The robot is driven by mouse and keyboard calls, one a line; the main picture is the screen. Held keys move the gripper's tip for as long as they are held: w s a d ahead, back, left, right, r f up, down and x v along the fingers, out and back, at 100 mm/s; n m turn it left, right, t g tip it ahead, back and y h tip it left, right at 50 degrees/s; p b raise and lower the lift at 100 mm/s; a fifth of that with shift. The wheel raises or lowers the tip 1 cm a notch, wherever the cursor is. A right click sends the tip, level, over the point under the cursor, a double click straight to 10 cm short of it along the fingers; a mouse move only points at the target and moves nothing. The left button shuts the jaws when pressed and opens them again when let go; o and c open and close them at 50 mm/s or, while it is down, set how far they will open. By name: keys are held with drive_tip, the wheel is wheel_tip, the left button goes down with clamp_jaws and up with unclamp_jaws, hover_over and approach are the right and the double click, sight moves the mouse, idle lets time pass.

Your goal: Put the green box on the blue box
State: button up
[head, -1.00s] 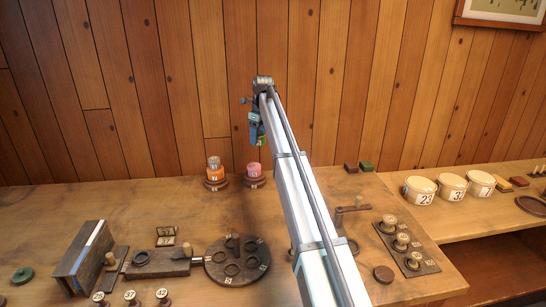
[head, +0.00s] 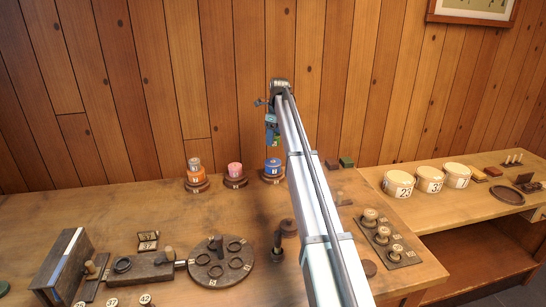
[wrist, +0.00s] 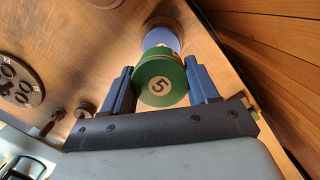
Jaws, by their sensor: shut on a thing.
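The green box (wrist: 160,82) is round, with a pale disc marked 5 on its end. It sits between the two blue fingers of my gripper (wrist: 161,92), which is shut on it. In the head view my gripper (head: 271,132) hangs high against the wood wall, and a bit of the green box (head: 275,142) shows at the fingers. The blue box (head: 273,166) is round and stands on a dark round base below my gripper. In the wrist view the blue box (wrist: 161,36) shows beyond the green box, partly hidden by it. A gap separates them in the head view.
A pink stack (head: 235,170) and an orange stack (head: 195,173) stand on dark bases left of the blue box. A dark disc with rings (head: 221,262) lies nearer. White tubs (head: 398,184) stand on the right table.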

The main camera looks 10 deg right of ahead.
sight(276, 135)
drive_tip(key=shift+f, duration=3.9)
drive_tip(key=shift+f, duration=0.2)
drive_tip(key=o, duration=1)
drive_tip(key=shift+o, duration=0.2)
drive_tip(key=r, duration=0.8)
drive_tip(key=d+r, duration=0.1)
drive_tip(key=r, duration=0.3)
drive_tip(key=shift+s+d+r, duration=0.1)
drive_tip(key=shift+s+r, duration=0.05)
drive_tip(key=shift+s, duration=0.25)
